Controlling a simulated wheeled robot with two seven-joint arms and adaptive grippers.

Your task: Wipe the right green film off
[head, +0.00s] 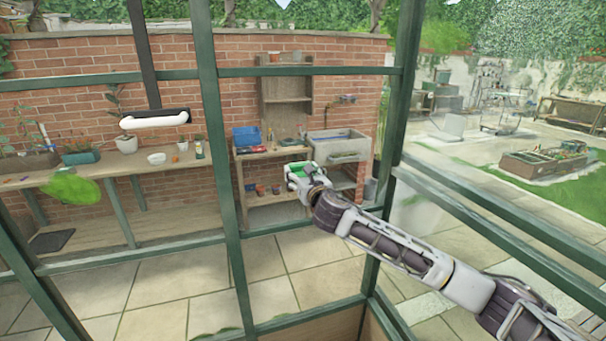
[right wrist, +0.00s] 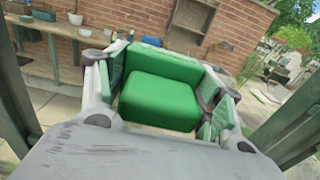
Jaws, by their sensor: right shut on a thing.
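My right gripper (head: 296,176) is shut on a green sponge-like block (right wrist: 162,92), held between its two padded fingers in the right wrist view. The block shows small and partly hidden in the head view. A bright green film patch (head: 72,187) shows on the left pane. Another blurred green patch (head: 443,37) is at the upper right; I cannot tell whether it is film or foliage. The gripper appears well apart from both patches. My left gripper is not in view.
Dark green frame bars (head: 222,150) cross the view, with a slanting rail (head: 490,215) near my right arm. A white bar (head: 155,118) sits on a dark upright. Beyond stand a wooden bench (head: 120,162), a sink (head: 341,146) and a brick wall; the paving is mostly clear.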

